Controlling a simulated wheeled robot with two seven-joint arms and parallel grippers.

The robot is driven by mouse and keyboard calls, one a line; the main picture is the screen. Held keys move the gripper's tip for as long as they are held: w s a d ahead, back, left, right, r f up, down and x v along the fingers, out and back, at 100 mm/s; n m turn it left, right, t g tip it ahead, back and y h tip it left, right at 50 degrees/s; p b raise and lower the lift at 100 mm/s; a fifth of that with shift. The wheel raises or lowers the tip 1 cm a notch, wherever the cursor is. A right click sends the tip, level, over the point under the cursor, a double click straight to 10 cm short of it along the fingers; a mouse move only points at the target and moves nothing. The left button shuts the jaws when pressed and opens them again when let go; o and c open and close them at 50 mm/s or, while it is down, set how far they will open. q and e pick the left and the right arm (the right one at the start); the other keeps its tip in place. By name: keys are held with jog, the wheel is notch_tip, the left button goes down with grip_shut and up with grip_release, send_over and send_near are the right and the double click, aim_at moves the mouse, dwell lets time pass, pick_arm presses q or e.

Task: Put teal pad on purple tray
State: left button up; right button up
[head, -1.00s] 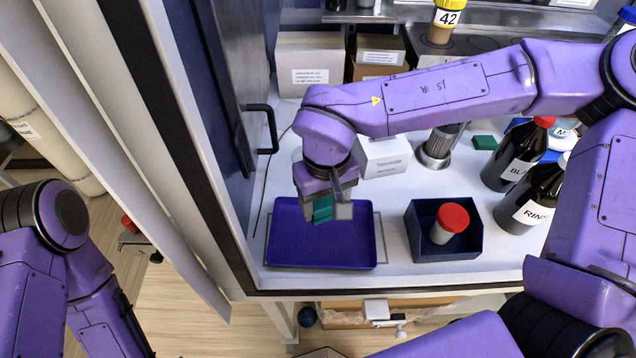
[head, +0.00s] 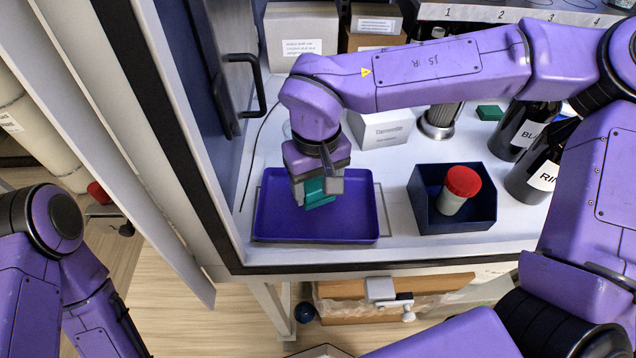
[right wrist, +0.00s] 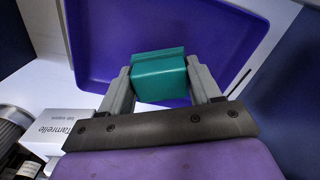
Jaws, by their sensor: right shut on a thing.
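The teal pad (head: 319,193) is between the fingers of my right gripper (head: 318,188), which is shut on it. It also shows in the right wrist view (right wrist: 160,78), with a finger on each side. The purple tray (head: 280,222) lies flat on the white worktop, below the gripper and the pad. The right wrist view shows the tray (right wrist: 110,40) behind the pad. The pad is over the tray; whether it touches the tray floor I cannot tell. My left gripper is out of view; only my left arm shows at the left edge.
A dark blue box (head: 452,220) holding a red-capped jar (head: 458,190) stands right of the tray. Dark bottles (head: 540,175) stand farther right. Behind are a white carton (head: 382,128) and another teal pad (head: 489,113). A door with a black handle (head: 252,90) is at the left.

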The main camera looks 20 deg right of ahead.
jog(key=shift+s, duration=0.2)
jog(key=shift+f+p, duration=0.45)
jog(key=shift+f, duration=1)
jog(key=o, duration=1)
jog(key=shift+r, duration=0.1)
notch_tip(320, 180, up, 10)
jog(key=shift+r, duration=0.2)
